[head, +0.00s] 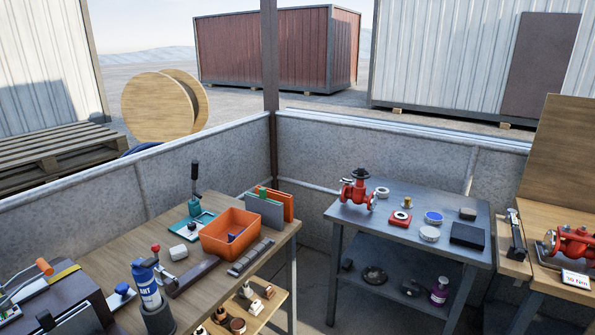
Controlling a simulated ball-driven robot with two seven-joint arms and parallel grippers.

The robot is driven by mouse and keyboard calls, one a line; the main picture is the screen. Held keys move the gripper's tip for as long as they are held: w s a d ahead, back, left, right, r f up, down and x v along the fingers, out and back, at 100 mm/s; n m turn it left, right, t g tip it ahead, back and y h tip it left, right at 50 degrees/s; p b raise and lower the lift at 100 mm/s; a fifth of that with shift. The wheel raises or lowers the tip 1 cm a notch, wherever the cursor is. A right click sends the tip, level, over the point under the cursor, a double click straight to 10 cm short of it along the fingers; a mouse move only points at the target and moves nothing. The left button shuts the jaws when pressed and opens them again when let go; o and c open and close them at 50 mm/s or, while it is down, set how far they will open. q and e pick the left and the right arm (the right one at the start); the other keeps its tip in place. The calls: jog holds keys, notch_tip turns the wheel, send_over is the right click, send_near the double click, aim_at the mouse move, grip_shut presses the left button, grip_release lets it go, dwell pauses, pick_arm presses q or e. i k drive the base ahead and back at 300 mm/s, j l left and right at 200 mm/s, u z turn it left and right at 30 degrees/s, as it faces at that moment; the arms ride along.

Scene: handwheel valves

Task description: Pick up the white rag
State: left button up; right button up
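I cannot make out a white rag for certain. A small white block-like thing (178,252) lies on the wooden workbench (225,300) at the left, beside the orange bin; it is too small to tell whether it is cloth. White round pieces, one of them a disc (429,233), lie on the grey metal table (378,228). Neither of my grippers is in view.
A red valve (358,190) stands on the grey table. Another red valve (572,243) is at the right.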

aim_at(180, 252)
jog(key=i+u, duration=0.1)
jog(key=u, duration=0.45)
jog(key=i+l+u, duration=0.7)
jog(key=l+u, duration=0.2)
jog(key=l, duration=0.2)
